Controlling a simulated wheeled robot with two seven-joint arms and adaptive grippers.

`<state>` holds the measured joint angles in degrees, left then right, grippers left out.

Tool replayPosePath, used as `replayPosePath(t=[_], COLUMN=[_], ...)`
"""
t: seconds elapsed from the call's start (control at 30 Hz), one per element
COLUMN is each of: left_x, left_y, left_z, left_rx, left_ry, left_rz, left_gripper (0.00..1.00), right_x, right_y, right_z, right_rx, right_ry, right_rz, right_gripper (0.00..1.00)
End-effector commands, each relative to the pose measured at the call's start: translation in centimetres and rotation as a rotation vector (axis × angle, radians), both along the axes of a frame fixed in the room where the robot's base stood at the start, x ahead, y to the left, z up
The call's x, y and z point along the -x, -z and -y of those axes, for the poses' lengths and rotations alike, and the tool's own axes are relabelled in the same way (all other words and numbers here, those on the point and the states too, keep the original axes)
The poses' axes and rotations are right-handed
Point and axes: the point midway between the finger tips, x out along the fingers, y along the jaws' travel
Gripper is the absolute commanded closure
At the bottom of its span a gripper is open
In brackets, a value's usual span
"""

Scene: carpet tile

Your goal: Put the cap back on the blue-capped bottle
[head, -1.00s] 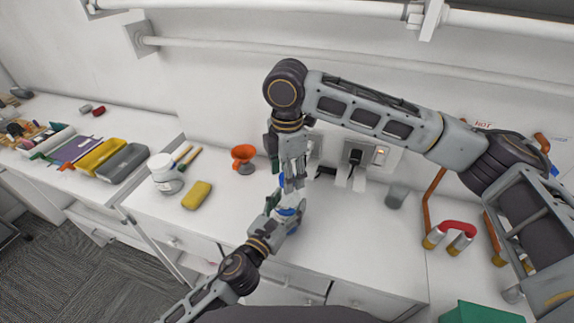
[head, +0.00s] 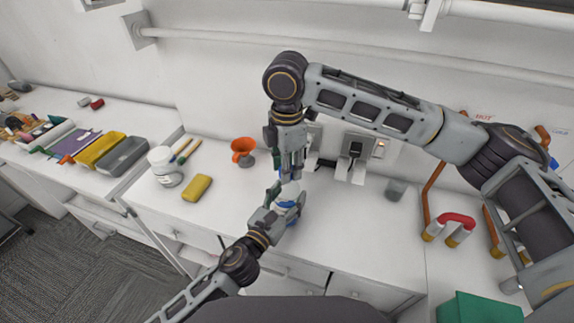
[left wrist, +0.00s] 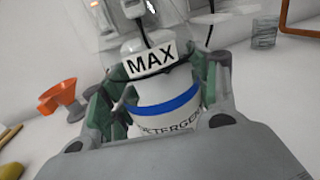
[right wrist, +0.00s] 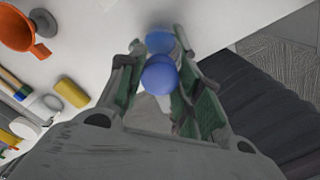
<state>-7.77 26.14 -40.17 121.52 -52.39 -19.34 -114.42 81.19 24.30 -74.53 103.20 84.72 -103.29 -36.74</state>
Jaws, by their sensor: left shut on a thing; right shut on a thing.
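The bottle is white with a blue band and lettering reading "MAX" and "DETERGEN"; it shows in the left wrist view (left wrist: 165,100). My left gripper (head: 278,205) is shut around its sides, above the counter. My right gripper (head: 291,174) points down from above, just over the bottle's top. In the right wrist view a rounded blue cap (right wrist: 160,75) sits between the right fingers. A second blue round shape (right wrist: 160,42) shows behind it; I cannot tell what it is. The bottle's mouth is hidden, so I cannot tell whether cap and bottle touch.
On the white counter, an orange funnel (head: 241,149), a yellow sponge (head: 197,187) and a white tub (head: 163,166) stand to the left.

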Motion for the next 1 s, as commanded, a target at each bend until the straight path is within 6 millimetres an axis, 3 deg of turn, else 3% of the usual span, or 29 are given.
replayPosePath(t=[1.0], left_x=[0.04], left_y=[-0.02], left_z=[0.05], left_rx=[0.0], left_ry=[0.001], left_rz=[0.001], left_gripper=[1.0], right_x=[0.05], right_y=[0.09], right_z=[-0.06], right_rx=[0.0], right_ry=[0.821], right_rz=[-0.001], right_gripper=[0.94])
